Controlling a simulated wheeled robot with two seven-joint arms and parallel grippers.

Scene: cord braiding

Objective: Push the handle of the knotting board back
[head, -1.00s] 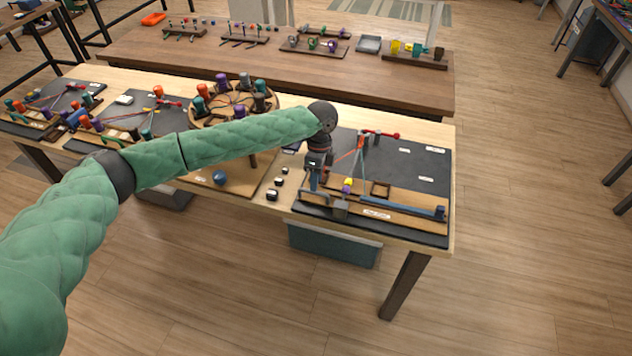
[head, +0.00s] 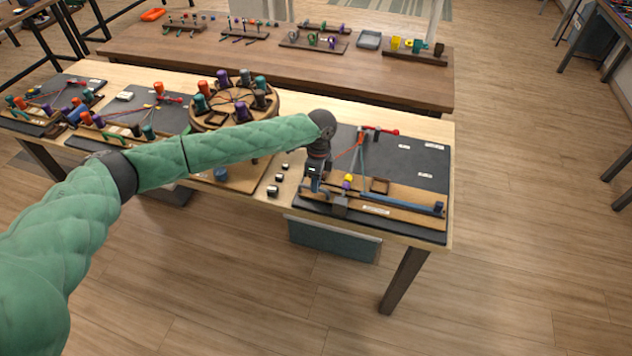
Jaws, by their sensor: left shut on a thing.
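The knotting board (head: 405,198) is a light wooden strip lying on a black mat (head: 425,160) at the right end of the near table. A grey block (head: 340,205) and a slim blue-grey bar (head: 405,202) with a blue end sit on it. My left gripper (head: 315,186) points down at the board's left end and is shut on a small upright part there, apparently the handle. The jaws and wrist hide most of that part. Red, green and yellow cord parts (head: 360,150) stand just right of the gripper. My right gripper is out of view.
A round braiding stand (head: 235,118) with several coloured bobbins stands behind my left forearm. A long brown table (head: 290,70) with small racks is behind. The mat's right part is mostly bare.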

